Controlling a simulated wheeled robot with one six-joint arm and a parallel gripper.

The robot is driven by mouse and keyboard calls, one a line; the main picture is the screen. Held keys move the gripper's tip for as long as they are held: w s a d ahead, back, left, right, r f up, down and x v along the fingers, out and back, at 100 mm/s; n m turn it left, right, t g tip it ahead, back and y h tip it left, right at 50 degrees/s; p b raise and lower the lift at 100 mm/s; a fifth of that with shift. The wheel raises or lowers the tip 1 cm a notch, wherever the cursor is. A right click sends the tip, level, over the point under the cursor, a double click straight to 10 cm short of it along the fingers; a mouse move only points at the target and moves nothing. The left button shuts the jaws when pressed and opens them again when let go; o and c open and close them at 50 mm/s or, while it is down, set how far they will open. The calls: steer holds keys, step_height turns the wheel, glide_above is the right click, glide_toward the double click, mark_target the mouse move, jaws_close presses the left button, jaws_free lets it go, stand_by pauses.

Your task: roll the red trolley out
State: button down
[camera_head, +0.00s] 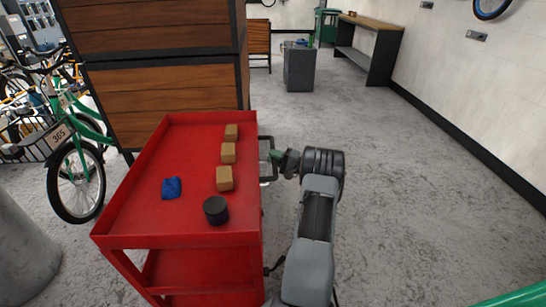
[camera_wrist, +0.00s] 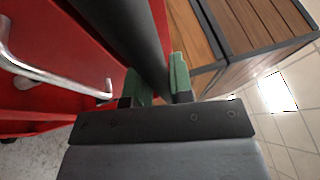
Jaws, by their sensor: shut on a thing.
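The red trolley (camera_head: 146,215) stands on the floor at the lower left of the head view, with a raised rim and a lower shelf. Three small brown blocks (camera_head: 228,153), a blue lump (camera_head: 171,188) and a dark cylinder (camera_head: 215,209) are on its top. A dark handle (camera_head: 265,160) is on its right side. My gripper (camera_head: 280,157) reaches it from the right and is shut on the handle. In the wrist view the green fingertips (camera_wrist: 157,84) sit on both sides of the dark handle bar (camera_wrist: 128,30), beside the red trolley side (camera_wrist: 60,40).
A tall wooden-panelled box (camera_head: 160,70) stands directly behind the trolley. A green bicycle (camera_head: 78,160) is to the left, with a grey round post (camera_head: 22,250) nearer. Open floor (camera_head: 400,170) lies to the right, up to a white wall. A grey cabinet (camera_head: 299,68) and a workbench (camera_head: 368,45) are farther back.

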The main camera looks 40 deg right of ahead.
stand_by(0.4)
steer(key=c, duration=1)
jaws_free()
steer(key=v, duration=1.4)
steer(key=shift+w, duration=0.1)
